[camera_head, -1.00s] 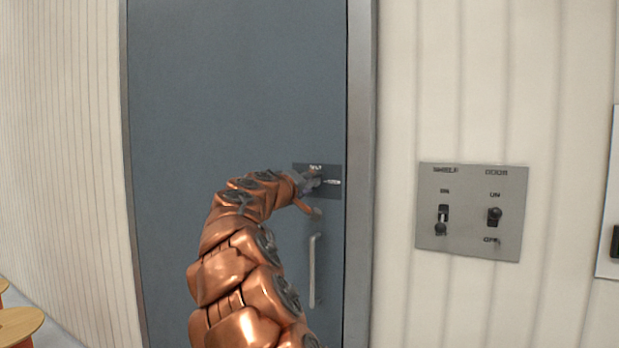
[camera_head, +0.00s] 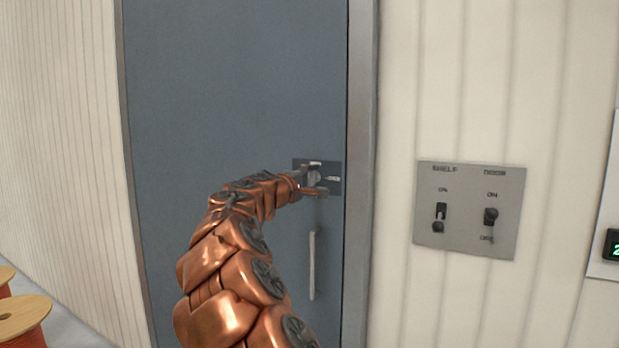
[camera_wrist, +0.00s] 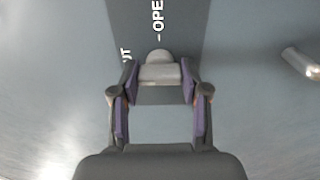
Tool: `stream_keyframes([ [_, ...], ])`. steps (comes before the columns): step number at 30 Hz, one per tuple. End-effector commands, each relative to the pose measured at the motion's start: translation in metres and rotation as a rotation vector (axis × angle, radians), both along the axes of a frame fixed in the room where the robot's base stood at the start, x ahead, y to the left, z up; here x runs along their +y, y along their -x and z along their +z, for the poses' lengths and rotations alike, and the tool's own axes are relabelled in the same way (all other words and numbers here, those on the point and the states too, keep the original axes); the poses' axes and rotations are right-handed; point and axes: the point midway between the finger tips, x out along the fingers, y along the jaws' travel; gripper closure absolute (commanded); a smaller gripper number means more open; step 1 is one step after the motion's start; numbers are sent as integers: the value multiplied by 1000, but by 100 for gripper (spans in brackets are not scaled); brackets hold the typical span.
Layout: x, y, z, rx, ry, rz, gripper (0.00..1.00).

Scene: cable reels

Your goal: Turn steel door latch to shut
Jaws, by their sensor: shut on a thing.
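The steel latch (camera_wrist: 159,71) is a pale grey piece with a rounded end, seen in the wrist view. It sits on a dark plate (camera_head: 334,187) on the blue-grey door (camera_head: 235,90). My gripper (camera_wrist: 158,84) is shut on the latch, with one purple-padded finger on each side of it. In the wrist view, lettering reading "- OPE" is beside the latch's rounded end, and a partly hidden "UT" is by the left fingertip. In the head view my gripper (camera_head: 311,182) covers part of the latch, so its exact angle is hard to tell there.
A vertical door handle (camera_head: 312,265) is below the latch. A grey switch panel (camera_head: 468,210) marked SHELF and DOOR is on the wall to the right. Wooden-topped reels (camera_head: 22,315) stand at the lower left.

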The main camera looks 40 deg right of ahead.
Motion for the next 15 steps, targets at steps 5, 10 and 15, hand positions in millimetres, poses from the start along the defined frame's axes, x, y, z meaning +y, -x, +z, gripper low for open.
stream_keyframes([
  [5,1,-1,0,9,3,2,90],
  [10,1,-1,0,8,2,2,90],
  [15,1,-1,0,8,2,2,46],
])
